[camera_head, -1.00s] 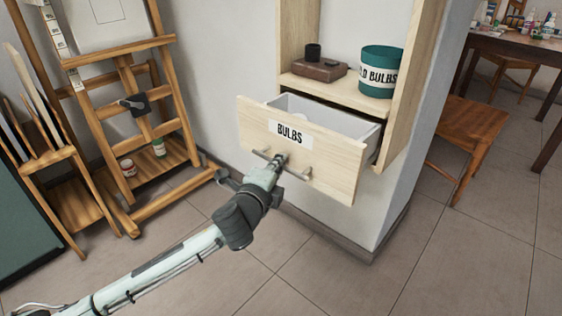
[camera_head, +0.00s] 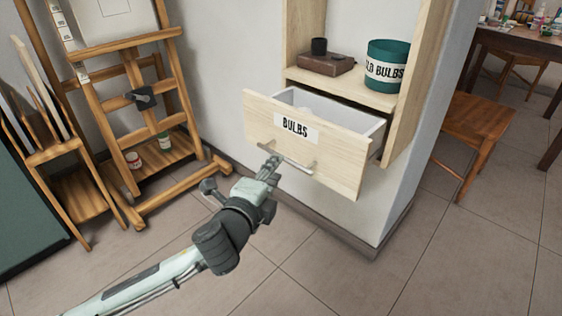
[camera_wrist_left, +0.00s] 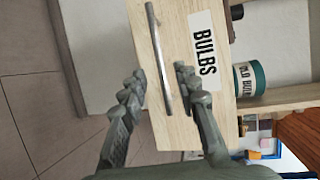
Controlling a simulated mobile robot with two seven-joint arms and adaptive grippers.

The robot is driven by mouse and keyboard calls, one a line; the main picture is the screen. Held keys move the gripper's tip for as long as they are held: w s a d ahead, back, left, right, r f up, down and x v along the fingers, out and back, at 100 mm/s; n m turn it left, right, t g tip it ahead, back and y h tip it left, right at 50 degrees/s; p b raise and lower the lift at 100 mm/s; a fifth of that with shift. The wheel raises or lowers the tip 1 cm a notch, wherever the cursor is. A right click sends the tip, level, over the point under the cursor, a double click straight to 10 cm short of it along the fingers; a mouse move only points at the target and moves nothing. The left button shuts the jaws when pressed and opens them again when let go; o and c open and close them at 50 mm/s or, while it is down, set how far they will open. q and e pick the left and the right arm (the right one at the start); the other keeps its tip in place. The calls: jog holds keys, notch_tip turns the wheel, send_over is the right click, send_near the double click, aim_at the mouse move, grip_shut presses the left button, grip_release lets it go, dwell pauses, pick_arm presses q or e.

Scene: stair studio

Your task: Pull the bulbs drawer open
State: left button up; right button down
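The bulbs drawer (camera_head: 340,162) stands pulled out of the wooden cabinet, its grey inside showing behind the pale wood front. Its front carries a white BULBS label (camera_head: 295,128) and a metal bar handle (camera_head: 287,158) below it. My left gripper (camera_head: 272,163) is just in front of the handle's left part. In the left wrist view my left gripper (camera_wrist_left: 160,82) has its fingers spread, with the handle (camera_wrist_left: 159,60) lying between or just beyond them. Contact with the handle is not seen. The right gripper is not in view.
A green OLD BULBS bin (camera_head: 388,68) and a brown box (camera_head: 327,63) with a dark cup sit on the shelf above the drawer. A wooden easel (camera_head: 190,182) stands at left, a wooden chair (camera_head: 472,130) at right. Floor before the drawer is clear.

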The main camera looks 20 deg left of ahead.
pick_arm(q)
jog(key=s, duration=0.2)
jog(key=s+r, duration=0.1)
jog(key=s, duration=0.2)
jog(key=shift+d, duration=0.1)
